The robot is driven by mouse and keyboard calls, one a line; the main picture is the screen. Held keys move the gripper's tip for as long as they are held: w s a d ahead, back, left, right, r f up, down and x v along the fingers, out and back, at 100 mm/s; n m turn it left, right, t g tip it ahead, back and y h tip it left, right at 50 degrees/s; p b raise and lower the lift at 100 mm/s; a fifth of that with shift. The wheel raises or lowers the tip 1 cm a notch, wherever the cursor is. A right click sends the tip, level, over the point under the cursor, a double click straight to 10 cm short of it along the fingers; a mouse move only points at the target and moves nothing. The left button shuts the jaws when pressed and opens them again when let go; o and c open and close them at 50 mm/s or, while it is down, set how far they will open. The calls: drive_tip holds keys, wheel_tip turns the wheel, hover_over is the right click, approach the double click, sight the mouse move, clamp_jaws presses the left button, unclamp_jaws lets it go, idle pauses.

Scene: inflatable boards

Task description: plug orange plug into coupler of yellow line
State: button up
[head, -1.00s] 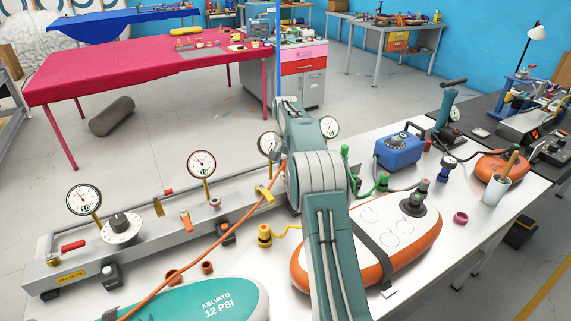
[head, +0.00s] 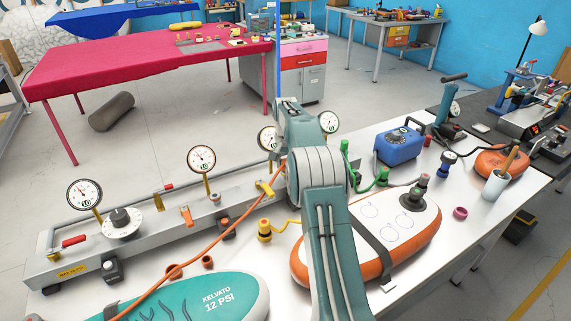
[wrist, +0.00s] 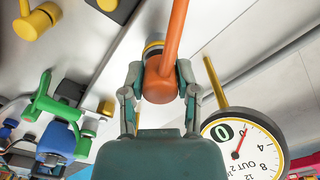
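My gripper (wrist: 160,85) is shut on the orange plug (wrist: 160,88) in the wrist view, one finger on each side of it. The orange hose (wrist: 175,30) rises from the plug there; in the head view the orange hose (head: 205,237) runs from the lower left up behind my arm. A yellow ring with a dark band (wrist: 153,45) shows just behind the plug; I cannot tell whether the two touch. My arm hides the gripper in the head view.
The silver manifold (head: 70,262) carries several gauges, levers and a black knob. A gauge (wrist: 243,145) stands close to the gripper's right in the wrist view. A green fitting (wrist: 55,110) is at left. Inflatable boards (head: 420,235) and a blue box (head: 398,147) occupy the table.

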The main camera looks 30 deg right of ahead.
drive_tip(key=shift+o, duration=1.3)
drive_tip(key=shift+f, duration=0.1)
wheel_tip(320, 180, up, 11)
drive_tip(key=shift+w+r, duration=0.1)
drive_tip(key=shift+r, duration=0.4)
